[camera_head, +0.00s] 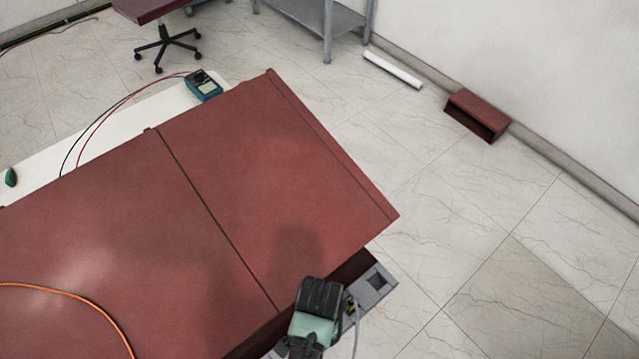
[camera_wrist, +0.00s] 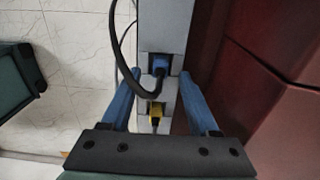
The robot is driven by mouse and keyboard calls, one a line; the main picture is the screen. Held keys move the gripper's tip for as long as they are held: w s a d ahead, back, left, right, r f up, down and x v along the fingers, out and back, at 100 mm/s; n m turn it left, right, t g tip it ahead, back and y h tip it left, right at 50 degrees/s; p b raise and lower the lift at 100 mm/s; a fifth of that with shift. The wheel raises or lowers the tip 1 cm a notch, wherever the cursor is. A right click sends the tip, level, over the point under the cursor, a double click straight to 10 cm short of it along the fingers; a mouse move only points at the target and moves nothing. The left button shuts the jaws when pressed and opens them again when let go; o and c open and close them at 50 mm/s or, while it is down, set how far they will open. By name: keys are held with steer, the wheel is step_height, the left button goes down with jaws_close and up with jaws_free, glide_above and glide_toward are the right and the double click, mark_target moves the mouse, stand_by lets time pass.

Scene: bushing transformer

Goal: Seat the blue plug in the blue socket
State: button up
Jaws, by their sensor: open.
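In the wrist view, the blue plug (camera_wrist: 160,64) sits at the grey panel (camera_wrist: 165,28), with a thick black cable curving off to the left. The blue socket is hidden behind the plug, and I cannot tell how deep the plug sits. My gripper (camera_wrist: 160,74) is open, with one blue finger on each side of the blue plug and a gap on both sides. In the head view, the end of my arm is over the grey ledge at the cabinet's edge, and my fingertips are hidden.
A yellow plug (camera_wrist: 156,111) is below the blue one, between my fingers. The red cabinet (camera_head: 270,170) stands close beside the panel. A grey ledge with a square opening (camera_head: 376,281) sticks out past it.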

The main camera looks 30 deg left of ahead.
step_height(320, 180, down, 2)
steer(key=shift+f, duration=0.1)
jaws_close()
stand_by(0.4)
